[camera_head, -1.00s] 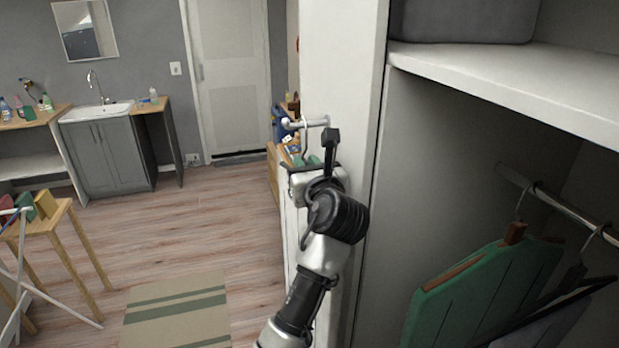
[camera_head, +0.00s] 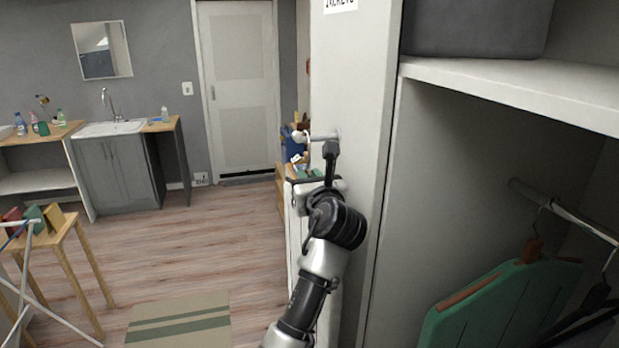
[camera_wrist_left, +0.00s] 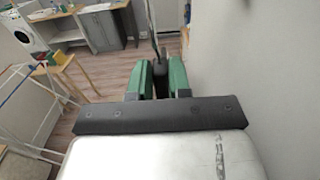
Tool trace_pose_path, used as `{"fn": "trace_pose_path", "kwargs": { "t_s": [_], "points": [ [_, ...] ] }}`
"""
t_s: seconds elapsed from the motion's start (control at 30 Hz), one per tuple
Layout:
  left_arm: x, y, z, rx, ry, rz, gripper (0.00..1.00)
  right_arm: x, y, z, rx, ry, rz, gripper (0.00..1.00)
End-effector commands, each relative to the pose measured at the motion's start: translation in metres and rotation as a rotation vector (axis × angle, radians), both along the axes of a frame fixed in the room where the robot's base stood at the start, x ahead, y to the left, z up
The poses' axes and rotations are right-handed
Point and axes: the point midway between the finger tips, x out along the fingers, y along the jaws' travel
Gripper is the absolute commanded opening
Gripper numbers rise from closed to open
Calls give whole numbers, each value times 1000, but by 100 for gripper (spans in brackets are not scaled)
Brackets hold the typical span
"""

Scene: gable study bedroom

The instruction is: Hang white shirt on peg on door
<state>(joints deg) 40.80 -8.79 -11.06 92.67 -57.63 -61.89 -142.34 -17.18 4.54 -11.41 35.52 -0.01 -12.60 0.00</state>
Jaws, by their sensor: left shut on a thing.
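The peg (camera_head: 323,137) sticks out to the left from the pale door panel (camera_head: 358,90). My left gripper (camera_head: 312,173) is just below the peg, shut on a dark hanger neck; the green finger pads and neck also show in the left wrist view (camera_wrist_left: 163,80). A thin hanger hook rises from between the fingers. It overlaps the peg in the head view, but I cannot tell whether it rests over it. The white shirt (camera_head: 293,235) hangs below the gripper as a narrow pale strip, mostly hidden by my arm. My right gripper is out of view.
An open wardrobe at the right holds a rail (camera_head: 565,212) with a green garment (camera_head: 495,305) on a hanger. A wooden stool (camera_head: 62,240) and a white drying rack stand at the left. The floor between there and the door panel is mostly free.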

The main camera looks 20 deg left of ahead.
Motion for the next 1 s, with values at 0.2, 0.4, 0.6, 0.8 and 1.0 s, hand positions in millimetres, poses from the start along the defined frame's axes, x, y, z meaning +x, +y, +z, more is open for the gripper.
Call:
{"fn": "trace_pose_path", "kwargs": {
  "t_s": [0.2, 0.4, 0.6, 0.8, 1.0],
  "points": [
    [0, 0, 1, 1, -3, 0, 0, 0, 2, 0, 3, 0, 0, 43],
    [0, 0, 1, 0, -2, 0, 48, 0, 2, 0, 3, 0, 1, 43],
    [0, 0, 0, 1, -1, 0, 48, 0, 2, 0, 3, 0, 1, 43],
    [-8, -6, -2, -1, -1, -2, 48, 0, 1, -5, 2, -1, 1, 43],
    [-38, -27, -4, -1, -3, -3, 48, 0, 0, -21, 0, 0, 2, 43]
  ]
}}
